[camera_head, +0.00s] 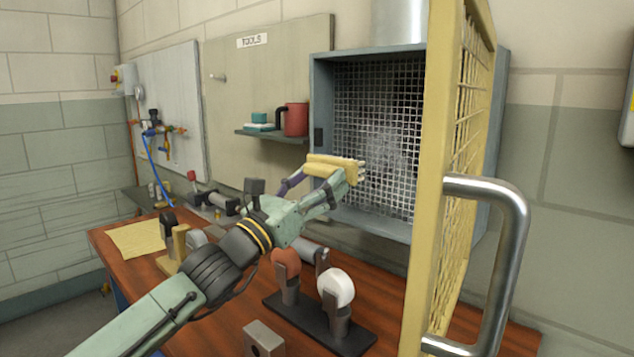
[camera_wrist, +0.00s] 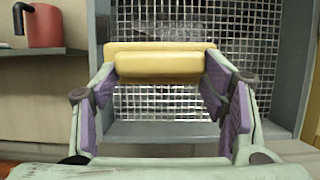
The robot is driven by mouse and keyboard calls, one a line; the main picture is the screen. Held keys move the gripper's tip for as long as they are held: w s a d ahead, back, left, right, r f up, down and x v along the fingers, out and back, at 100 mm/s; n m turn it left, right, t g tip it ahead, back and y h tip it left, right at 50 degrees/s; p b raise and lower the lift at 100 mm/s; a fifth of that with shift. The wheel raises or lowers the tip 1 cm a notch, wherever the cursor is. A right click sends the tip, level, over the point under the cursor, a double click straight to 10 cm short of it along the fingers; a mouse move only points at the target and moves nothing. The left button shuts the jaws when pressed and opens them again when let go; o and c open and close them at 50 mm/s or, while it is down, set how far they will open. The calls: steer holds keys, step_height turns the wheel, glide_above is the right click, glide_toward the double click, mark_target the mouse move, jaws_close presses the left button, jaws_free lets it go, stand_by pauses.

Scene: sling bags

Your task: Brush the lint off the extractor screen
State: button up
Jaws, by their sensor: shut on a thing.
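The extractor screen (camera_head: 385,125) is a metal grid inside a grey-blue box on the wall, with a pale grey patch of lint (camera_head: 385,150) over its middle. My gripper (camera_head: 318,188) is in front of the screen's lower left part. It is shut on a yellow brush (camera_head: 330,165), whose pale bristle end faces the screen. In the wrist view the brush (camera_wrist: 160,64) lies across between the purple-padded fingers, with the grid (camera_wrist: 255,35) behind it. I cannot tell whether the bristles touch the grid. The lint is partly hidden behind the brush in the wrist view.
A yellow mesh door (camera_head: 465,130) with a large metal handle (camera_head: 515,230) stands open at the right. A shelf (camera_head: 275,136) with a red mug (camera_head: 296,120) is left of the box. The wooden bench (camera_head: 225,310) below holds a stand (camera_head: 320,325) and several tools.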

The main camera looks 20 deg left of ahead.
steer(key=shift+x, duration=0.8)
steer(key=w, duration=0.1)
steer(key=w+d+p, duration=0.1)
steer(key=w, duration=0.1)
steer(key=shift+w+d+f, duration=0.1)
steer(key=shift+f, duration=0.1)
steer(key=shift+w+d, duration=0.15)
steer(key=shift+w, duration=0.25)
steer(key=shift+w+d+b, duration=0.15)
steer(key=shift+w+b, duration=0.1)
steer(key=shift+w, duration=0.25)
steer(key=shift+w+d+b, duration=0.2)
steer(key=shift+w, duration=0.25)
steer(key=shift+f, duration=0.1)
